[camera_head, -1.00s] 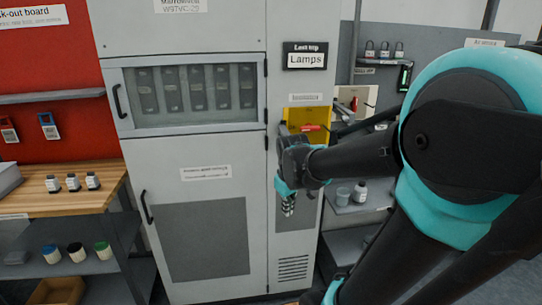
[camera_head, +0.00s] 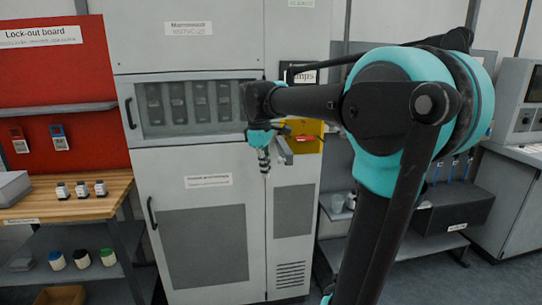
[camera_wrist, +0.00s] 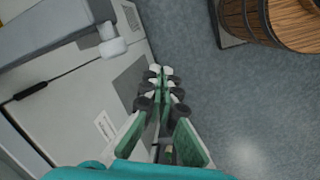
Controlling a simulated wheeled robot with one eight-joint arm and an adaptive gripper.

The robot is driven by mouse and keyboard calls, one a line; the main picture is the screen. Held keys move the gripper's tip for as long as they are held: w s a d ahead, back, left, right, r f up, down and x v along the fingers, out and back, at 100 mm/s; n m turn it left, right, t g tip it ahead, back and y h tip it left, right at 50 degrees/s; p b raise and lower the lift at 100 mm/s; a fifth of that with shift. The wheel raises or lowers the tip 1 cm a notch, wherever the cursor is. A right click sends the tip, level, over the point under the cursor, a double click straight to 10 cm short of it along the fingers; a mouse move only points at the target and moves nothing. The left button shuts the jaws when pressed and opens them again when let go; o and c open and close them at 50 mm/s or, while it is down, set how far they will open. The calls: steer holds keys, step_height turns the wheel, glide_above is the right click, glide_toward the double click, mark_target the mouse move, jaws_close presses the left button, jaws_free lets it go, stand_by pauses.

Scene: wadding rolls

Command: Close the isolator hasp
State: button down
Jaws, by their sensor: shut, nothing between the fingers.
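The isolator's yellow plate (camera_head: 312,146) with a red handle (camera_head: 302,138) is on the cabinet's narrow right column, partly hidden by my arm. A grey bar (camera_head: 284,151) juts out at the plate's left edge. I cannot tell whether it is the hasp. My gripper (camera_head: 264,164) points down just left of this bar, in front of the cabinet, shut and empty. In the wrist view my gripper (camera_wrist: 160,76) shows its fingers together, with nothing between them. A grey bar with a pale round knob (camera_wrist: 113,48) is left of the fingers there, apart from them.
The tall grey cabinet (camera_head: 205,240) stands behind my gripper, its doors shut. A wooden bench (camera_head: 85,203) with small items is at left, below the red lock-out board (camera_head: 80,90). A wooden barrel (camera_wrist: 290,22) stands on the floor in the wrist view. Floor is clear below.

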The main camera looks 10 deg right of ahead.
steer(key=w+a+r+n+g+h, duration=0.1)
steer(key=a+r+n, duration=0.15)
steer(key=r, duration=0.45)
steer(key=w+a+r+n, duration=0.2)
steer(key=r+n, duration=0.1)
steer(key=r, duration=0.4)
steer(key=d+f, duration=0.6)
steer(key=f, duration=0.3)
steer(key=shift+s+d+f, duration=0.35)
